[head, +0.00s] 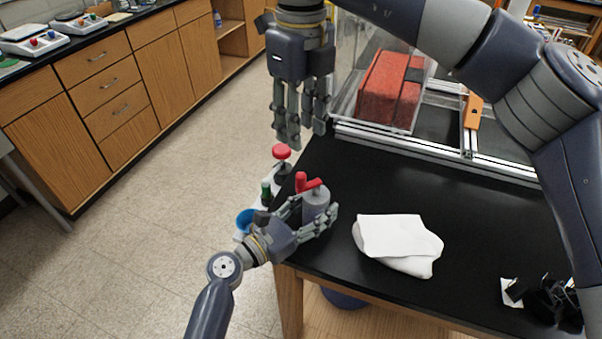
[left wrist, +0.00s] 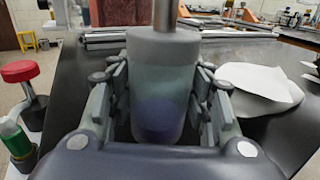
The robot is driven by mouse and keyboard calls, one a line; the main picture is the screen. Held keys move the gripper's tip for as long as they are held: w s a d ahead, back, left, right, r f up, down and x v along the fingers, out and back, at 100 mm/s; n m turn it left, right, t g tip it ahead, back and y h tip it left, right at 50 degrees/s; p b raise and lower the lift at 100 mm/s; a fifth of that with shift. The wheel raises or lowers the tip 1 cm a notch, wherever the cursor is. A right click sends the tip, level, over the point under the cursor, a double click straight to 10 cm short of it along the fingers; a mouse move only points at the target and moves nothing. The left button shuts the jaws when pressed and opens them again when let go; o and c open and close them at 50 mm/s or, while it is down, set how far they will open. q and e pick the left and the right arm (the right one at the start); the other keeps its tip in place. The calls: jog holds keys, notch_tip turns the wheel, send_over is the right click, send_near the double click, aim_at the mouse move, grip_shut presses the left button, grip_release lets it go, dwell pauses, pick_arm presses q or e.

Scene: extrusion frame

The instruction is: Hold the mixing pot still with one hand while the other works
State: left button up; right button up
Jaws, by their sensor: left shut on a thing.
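The mixing pot (head: 316,204) is a grey cylinder near the table's left edge, with a red handle-like part at its top in the head view. In the left wrist view the pot (left wrist: 162,75) stands upright between the fingers, with a metal shaft rising from its top. My left gripper (head: 318,222) is shut on the pot, one finger on each side, and hides part of its lower body. My right gripper (head: 305,140) hangs above and behind the pot, fingers pointing down. It looks open and empty, clear of the pot.
A folded white cloth (head: 398,240) lies to the right. An extrusion frame (head: 440,149) with a red block (head: 388,88) is behind. Black parts (head: 552,300) lie front right.

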aim_at(301, 174)
notch_tip(301, 174, down, 12)
dwell(0.6)
grip_shut()
